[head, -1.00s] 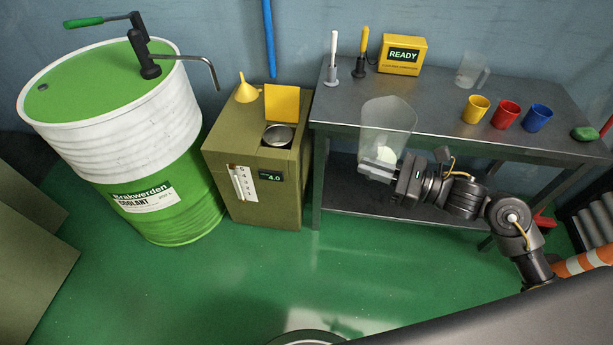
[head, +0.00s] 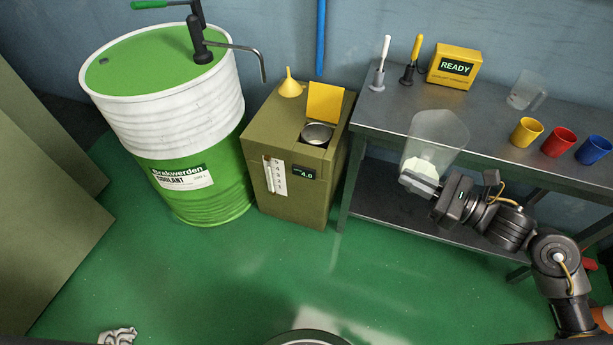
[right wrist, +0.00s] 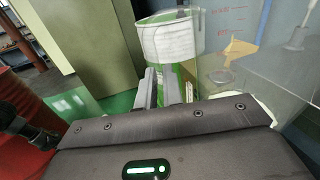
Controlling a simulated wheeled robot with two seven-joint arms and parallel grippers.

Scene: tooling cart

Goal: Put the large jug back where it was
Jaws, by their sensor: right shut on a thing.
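The large jug (head: 437,135) is clear, with something pale at its bottom. It is upright in front of the bench's front edge, at about the height of the top. My right gripper (head: 420,182) is shut on its lower part, where the exact grip is hard to see. In the right wrist view, the jug's clear wall with red markings (right wrist: 228,45) fills the right side, beside the gripper fingers (right wrist: 160,88). My left gripper is not in view.
The metal bench (head: 455,115) holds a smaller clear jug (head: 524,92), yellow (head: 526,132), red (head: 558,142) and blue (head: 593,150) cups, and a READY box (head: 454,68). Left stand an olive tank (head: 290,190) and a coolant drum (head: 185,120). The bench's front left top is clear.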

